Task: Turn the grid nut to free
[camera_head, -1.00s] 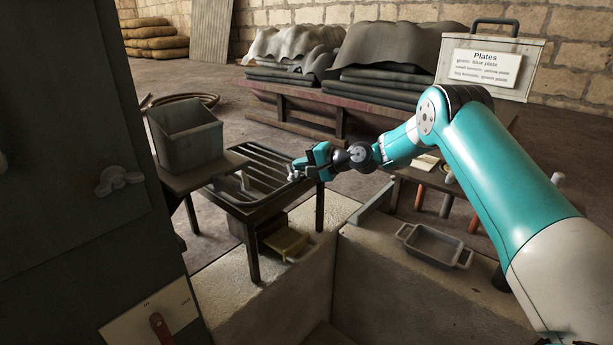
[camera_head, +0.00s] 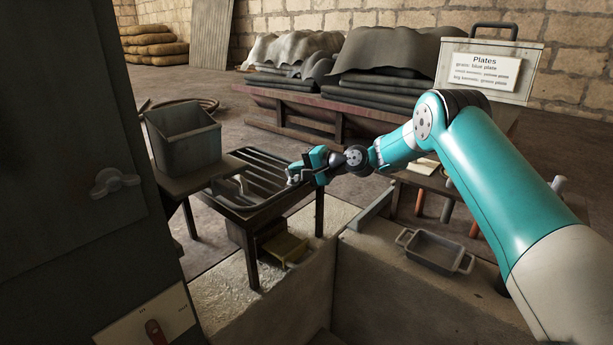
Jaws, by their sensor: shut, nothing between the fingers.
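My gripper (camera_head: 293,174) is shut and empty, at the right end of a dark slatted grid (camera_head: 262,172) on a low table. The fingertips are small in the view, and I cannot tell whether they touch the grid. No nut can be made out at the grid; the gripper hides part of its right edge. A grey wing-shaped nut or knob (camera_head: 115,183) is on the dark panel (camera_head: 60,225) at the left, far from my gripper. I cannot tell whether it is the grid nut.
A grey bin (camera_head: 183,142) stands left of the grid. A yellowish plate-like piece (camera_head: 286,249) lies below the table. A grey handled tray (camera_head: 436,250) sits on the ledge at the right. A "Plates" sign (camera_head: 486,70) stands behind.

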